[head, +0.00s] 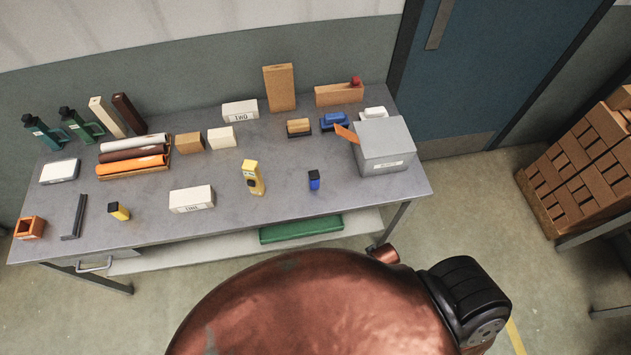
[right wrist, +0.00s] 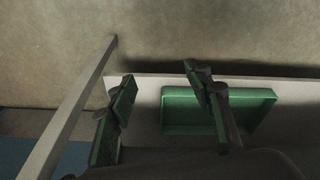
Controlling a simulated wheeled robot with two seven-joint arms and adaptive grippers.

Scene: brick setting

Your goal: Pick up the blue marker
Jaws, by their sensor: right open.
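A small upright blue piece with a black top, which looks like the blue marker (head: 314,181), stands on the grey table (head: 285,205) near its front right. A yellow marker-like piece with a black top (head: 119,211) stands at the front left. My right gripper (right wrist: 160,88) shows only in the right wrist view, its two fingers apart with nothing between them. It is near the lower shelf, and the blue marker is not in that view. My left gripper is not in view.
A grey box (head: 385,158) stands behind and right of the blue marker. A green tray (head: 301,228) lies on the lower shelf and also shows in the right wrist view (right wrist: 178,128). Table around the blue marker is clear.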

